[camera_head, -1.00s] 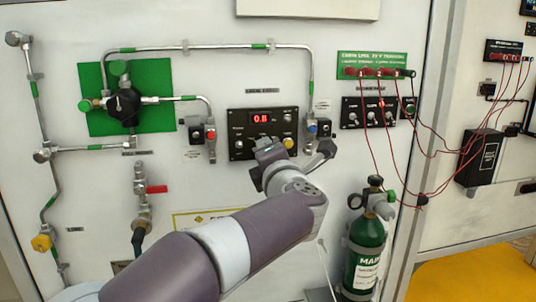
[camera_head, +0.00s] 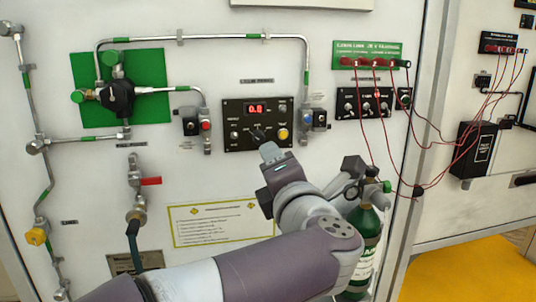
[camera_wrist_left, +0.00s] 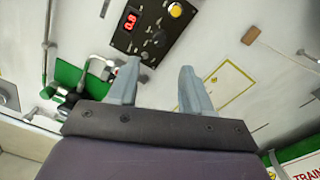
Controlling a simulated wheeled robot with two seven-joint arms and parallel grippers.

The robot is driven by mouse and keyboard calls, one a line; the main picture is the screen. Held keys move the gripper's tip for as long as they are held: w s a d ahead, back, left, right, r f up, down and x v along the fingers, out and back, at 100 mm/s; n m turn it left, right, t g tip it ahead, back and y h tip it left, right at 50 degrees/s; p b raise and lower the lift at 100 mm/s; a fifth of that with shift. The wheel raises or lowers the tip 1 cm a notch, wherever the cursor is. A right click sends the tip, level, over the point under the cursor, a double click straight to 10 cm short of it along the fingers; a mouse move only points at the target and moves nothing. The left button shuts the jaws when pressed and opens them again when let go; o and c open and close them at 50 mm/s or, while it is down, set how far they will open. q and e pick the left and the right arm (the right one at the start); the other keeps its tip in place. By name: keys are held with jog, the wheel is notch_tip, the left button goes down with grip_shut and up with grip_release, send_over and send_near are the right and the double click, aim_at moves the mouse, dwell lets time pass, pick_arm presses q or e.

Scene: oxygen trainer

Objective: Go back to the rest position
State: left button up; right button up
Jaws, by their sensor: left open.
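My left arm comes in from the bottom left in the head view. Its gripper (camera_head: 270,152) is just below the black control panel (camera_head: 238,137), in front of the white wall. The panel has a red display reading about 0.8, a dark knob and a lit yellow button (camera_head: 282,134). In the left wrist view the two grey fingers (camera_wrist_left: 157,88) stand apart with nothing between them. The panel (camera_wrist_left: 153,28) shows beyond the fingertips, apart from them as far as I can tell. My right gripper is not in view.
A green oxygen cylinder (camera_head: 360,240) stands close to the right of my arm, partly hidden by it. Metal pipes (camera_head: 210,42) and a green plate with a regulator (camera_head: 118,98) are on the wall at left. Red wires (camera_head: 398,165) hang from terminals at right.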

pick_arm(q)
jog(key=shift+v, duration=1.1)
